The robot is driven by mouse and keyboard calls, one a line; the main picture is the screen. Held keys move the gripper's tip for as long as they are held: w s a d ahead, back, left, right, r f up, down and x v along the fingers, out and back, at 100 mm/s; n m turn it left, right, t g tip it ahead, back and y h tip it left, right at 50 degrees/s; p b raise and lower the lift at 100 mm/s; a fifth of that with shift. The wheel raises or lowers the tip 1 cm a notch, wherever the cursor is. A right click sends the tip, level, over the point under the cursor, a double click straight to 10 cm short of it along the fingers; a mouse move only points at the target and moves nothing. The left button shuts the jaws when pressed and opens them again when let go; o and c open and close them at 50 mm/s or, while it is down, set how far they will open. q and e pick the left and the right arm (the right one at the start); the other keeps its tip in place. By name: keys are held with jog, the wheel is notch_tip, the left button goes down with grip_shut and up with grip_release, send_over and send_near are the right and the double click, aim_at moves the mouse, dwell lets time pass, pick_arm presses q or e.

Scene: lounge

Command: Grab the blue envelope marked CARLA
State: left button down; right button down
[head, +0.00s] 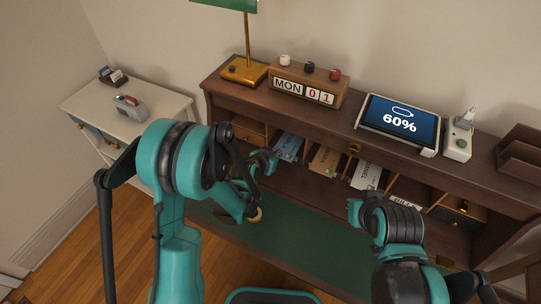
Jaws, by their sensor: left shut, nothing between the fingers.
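A blue envelope (288,147) stands in a left-hand compartment of the desk's pigeonhole row. It has small print on it that I cannot read at this size. My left gripper (264,162) is shut and empty, in front of the pigeonholes and just left of the blue envelope in the picture. I cannot tell whether it touches the envelope. My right gripper (357,212) is in front of the compartments further right, above the desk's writing surface. Its fingertips are not clear enough to tell whether they are open.
A tan envelope (325,160), a white envelope (367,174) and a pale item (407,202) stand in neighbouring compartments. The wooden dividers are narrow. The shelf above holds a lamp (243,72), a calendar block (308,86) and a tablet (398,123). The green desktop (300,243) looks clear.

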aim_at(288, 142)
pick_arm(q)
jog(key=w+d, duration=0.1)
jog(key=w, duration=0.3)
jog(key=w+d+b, duration=0.1)
jog(key=w, duration=0.1)
jog(key=shift+w+d+f, duration=0.25)
jog(key=shift+w+d, duration=0.05)
jog(key=shift+d, duration=0.05)
jog(key=shift+f+b, duration=0.45)
jog(key=shift+b, duration=0.05)
jog(key=shift+f+b, duration=0.25)
jog(key=shift+b, duration=0.05)
jog(key=shift+s, duration=0.15)
